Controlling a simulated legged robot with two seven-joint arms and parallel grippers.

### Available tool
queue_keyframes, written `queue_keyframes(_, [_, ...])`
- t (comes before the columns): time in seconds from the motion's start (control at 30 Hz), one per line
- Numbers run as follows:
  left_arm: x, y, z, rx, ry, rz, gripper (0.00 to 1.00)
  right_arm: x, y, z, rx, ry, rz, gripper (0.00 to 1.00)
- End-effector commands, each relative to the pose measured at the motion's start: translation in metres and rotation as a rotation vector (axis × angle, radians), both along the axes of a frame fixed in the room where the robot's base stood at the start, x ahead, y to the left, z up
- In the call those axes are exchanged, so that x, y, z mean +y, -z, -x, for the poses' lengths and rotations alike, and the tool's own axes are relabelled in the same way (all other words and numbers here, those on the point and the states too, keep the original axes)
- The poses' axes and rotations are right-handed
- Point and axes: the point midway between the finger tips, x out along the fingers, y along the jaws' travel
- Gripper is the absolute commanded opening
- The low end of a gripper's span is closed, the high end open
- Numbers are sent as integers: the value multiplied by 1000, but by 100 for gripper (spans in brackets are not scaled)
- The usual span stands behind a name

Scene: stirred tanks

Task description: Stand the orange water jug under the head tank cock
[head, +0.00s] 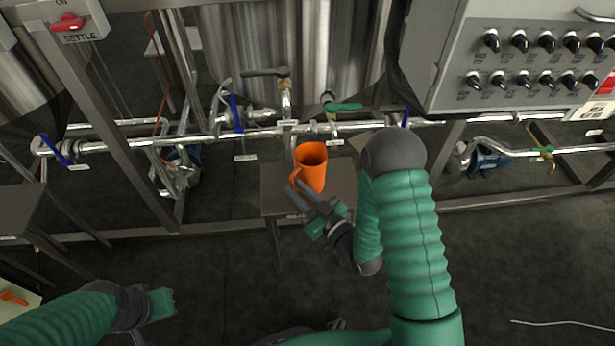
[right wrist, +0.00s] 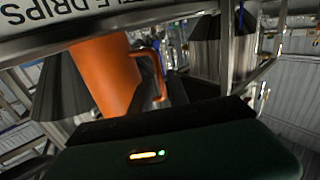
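The orange water jug (head: 313,174) is upright at a small grey table (head: 281,204), its handle to the left in the head view. It also shows, tilted by the camera, in the right wrist view (right wrist: 103,78), with its handle (right wrist: 158,78) on the right. A cock with a dark lever (head: 267,72) sits below the middle steel tank (head: 290,45); the jug is below and slightly right of it in the picture. My right gripper (head: 296,186) has its two fingers apart at the jug's handle; contact is unclear. My left gripper (head: 162,303) is low left, away from the jug; its fingers are unclear.
A horizontal steel pipe (head: 220,136) with blue and green valve levers runs behind the jug. A grey control box (head: 500,70) with several knobs hangs at the upper right. A frame post (head: 110,130) stands on the left. The dark floor in front is mostly clear.

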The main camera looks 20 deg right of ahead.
Motion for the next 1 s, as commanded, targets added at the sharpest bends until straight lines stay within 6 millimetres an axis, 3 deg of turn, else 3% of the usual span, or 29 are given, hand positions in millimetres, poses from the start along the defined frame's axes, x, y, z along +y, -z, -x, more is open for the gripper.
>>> queue_keyframes(0.4, [0,28,0,0,1,0,0,21,-3,-55,-1,1,1,21])
queue_keyframes(0.63, [0,27,0,0,0,0,0,21,-5,-56,0,1,0,19])
queue_keyframes(0.8, [0,26,0,0,1,0,0,21,-5,-56,1,1,0,0])
queue_keyframes(1.0, [0,27,0,0,1,0,0,21,-5,-56,1,1,0,0])
